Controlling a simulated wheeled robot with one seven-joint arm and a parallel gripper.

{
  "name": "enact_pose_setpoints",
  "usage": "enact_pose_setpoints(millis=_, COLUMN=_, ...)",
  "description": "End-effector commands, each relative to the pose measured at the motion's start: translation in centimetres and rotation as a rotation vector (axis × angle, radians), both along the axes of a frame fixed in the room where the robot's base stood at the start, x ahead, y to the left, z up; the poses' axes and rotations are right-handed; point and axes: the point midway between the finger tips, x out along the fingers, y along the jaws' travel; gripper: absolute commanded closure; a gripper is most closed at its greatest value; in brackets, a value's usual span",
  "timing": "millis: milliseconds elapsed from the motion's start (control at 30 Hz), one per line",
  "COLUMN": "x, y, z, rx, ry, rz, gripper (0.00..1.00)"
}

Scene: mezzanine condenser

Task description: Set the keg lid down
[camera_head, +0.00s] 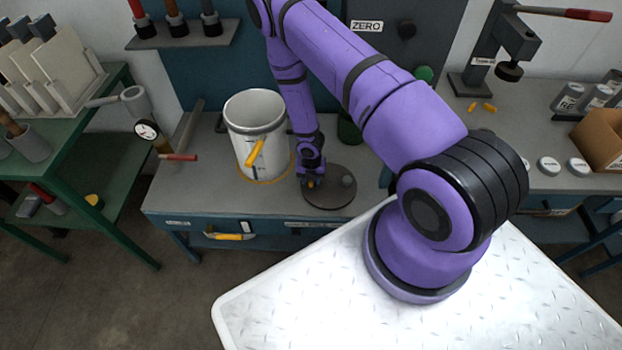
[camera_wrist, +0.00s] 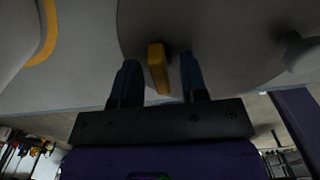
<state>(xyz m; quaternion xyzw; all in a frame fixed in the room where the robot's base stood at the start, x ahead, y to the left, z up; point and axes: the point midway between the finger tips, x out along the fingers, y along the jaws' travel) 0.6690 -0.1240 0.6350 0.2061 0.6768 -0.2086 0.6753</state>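The keg lid (camera_head: 332,194) is a flat dark grey disc with a small grey knob. In the head view it lies on the bench, just right of the white keg (camera_head: 240,150). In the wrist view the lid (camera_wrist: 215,35) fills the upper middle, with a yellow handle (camera_wrist: 158,70) standing out from it. My gripper (camera_head: 311,183) is down over the lid's left part. In the wrist view my gripper's fingers (camera_wrist: 159,80) stand apart on both sides of the yellow handle, with a gap on each side. The underside of the lid is hidden.
The keg is open-topped, has a yellow handle and stands on an orange ring marking. A green object (camera_head: 350,128) stands behind the lid. A wall shelf (camera_head: 185,35) with tools is above.

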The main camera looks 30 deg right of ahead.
Motion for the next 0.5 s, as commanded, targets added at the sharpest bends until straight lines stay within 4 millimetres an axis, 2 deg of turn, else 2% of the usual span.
enact_pose_setpoints(millis=500, x=0.1, y=0.0, z=6.4, rx=0.001, ry=-0.002, rz=0.000, gripper=0.60)
